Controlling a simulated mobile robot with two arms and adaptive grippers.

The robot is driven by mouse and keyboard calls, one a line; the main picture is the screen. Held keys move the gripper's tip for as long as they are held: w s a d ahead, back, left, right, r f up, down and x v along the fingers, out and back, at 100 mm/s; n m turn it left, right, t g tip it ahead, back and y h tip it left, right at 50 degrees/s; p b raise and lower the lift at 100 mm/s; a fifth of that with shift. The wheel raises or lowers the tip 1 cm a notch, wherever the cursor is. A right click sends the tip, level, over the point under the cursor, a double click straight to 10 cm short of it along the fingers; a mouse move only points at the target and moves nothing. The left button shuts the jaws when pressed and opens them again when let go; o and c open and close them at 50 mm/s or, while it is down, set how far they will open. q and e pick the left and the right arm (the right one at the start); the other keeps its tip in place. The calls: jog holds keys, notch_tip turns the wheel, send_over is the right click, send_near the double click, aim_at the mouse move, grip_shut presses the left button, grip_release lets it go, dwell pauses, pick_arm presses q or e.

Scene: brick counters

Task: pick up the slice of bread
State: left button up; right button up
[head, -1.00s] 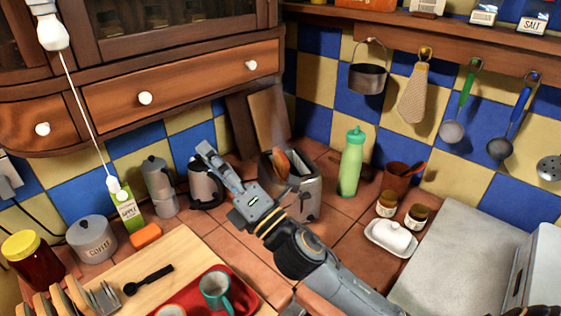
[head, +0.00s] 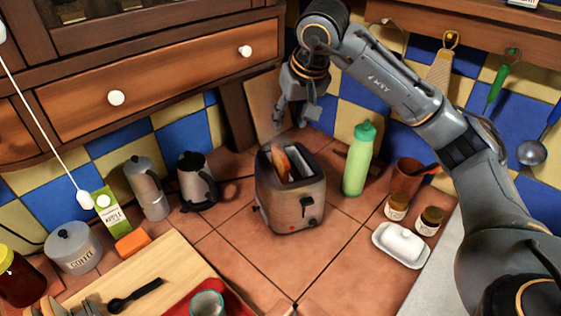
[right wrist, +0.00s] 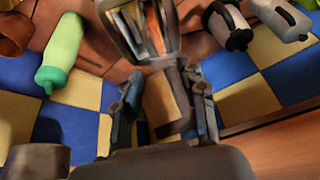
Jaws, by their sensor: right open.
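A brown slice of bread (head: 281,163) stands upright in a slot of the metal toaster (head: 290,206), its top sticking out. In the right wrist view, the bread (right wrist: 154,30) shows in the toaster (right wrist: 172,48) at the top of the picture. My right gripper (head: 291,116) is above and behind the toaster, pointing down, with its fingers apart. In the right wrist view its two fingers (right wrist: 164,76) are spread with nothing held between them, apart from the bread. My left gripper is not in view.
A green bottle (head: 356,160) stands right of the toaster and a kettle (head: 196,182) left of it. A board (head: 265,102) leans at the back corner. A butter dish (head: 400,245) and jars (head: 397,206) are at right. Tiles before the toaster are clear.

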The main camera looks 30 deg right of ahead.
jog(key=p, duration=0.2)
send_over(281, 151)
jog(key=s, duration=0.3)
notch_tip(281, 151, down, 7)
jog(key=shift+w+f, duration=0.15)
jog(key=shift+f, duration=0.05)
jog(key=p+x, duration=0.2)
jog(key=x, duration=0.2)
jog(key=shift+w+a+f, duration=0.1)
jog(key=shift+w+f, duration=0.3)
jog(key=shift+f, duration=0.2)
grip_shut()
